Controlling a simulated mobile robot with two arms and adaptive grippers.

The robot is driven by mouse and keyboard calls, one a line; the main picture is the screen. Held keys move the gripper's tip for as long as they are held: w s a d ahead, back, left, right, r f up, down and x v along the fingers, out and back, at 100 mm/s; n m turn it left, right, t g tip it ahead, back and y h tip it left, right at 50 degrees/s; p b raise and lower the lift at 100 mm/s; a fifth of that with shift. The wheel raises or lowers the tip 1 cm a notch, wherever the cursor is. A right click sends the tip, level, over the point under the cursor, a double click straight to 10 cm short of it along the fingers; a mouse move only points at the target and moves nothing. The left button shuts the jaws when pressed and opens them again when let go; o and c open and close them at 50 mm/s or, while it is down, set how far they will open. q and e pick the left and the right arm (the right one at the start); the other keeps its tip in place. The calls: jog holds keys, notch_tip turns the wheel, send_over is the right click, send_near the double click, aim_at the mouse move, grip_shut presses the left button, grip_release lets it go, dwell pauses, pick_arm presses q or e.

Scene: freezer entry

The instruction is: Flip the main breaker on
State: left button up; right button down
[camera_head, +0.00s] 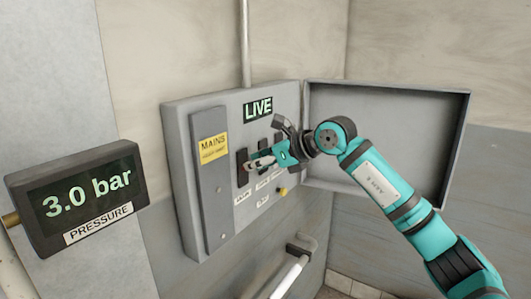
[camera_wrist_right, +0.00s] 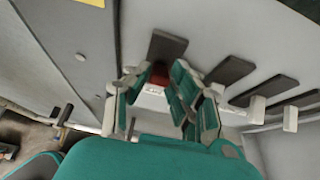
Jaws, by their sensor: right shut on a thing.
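The grey breaker panel (camera_head: 218,215) hangs on the wall with its door open to the right. Its display (camera_head: 258,107) reads LIVE. The leftmost breaker, with a dark plate (camera_head: 242,168), has a small label (camera_head: 243,197) below it, too small to read surely. My right gripper (camera_head: 253,163) is at this breaker. In the right wrist view, its fingers (camera_wrist_right: 157,88) are on both sides of a red part (camera_wrist_right: 160,74) below the dark plate (camera_wrist_right: 166,46), shut on the breaker's lever. The lever's position is largely hidden by the fingers. My left gripper is out of view.
Other breakers with dark plates (camera_wrist_right: 230,69) and pale levers (camera_wrist_right: 255,108) stand close to the right of the fingers. The open panel door (camera_head: 390,120) is behind my right arm. A pressure display (camera_head: 85,195) reading 3.0 bar is at left. A pipe handle (camera_head: 290,275) is below.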

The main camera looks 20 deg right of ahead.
jog(key=c, duration=1.2)
grip_release()
jog(key=shift+d, duration=0.1)
jog(key=shift+o, duration=0.2)
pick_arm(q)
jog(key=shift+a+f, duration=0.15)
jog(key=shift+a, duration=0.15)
pick_arm(e)
jog(key=v, duration=1.2)
jog(key=shift+d+r, duration=0.1)
jog(key=shift+d, duration=0.05)
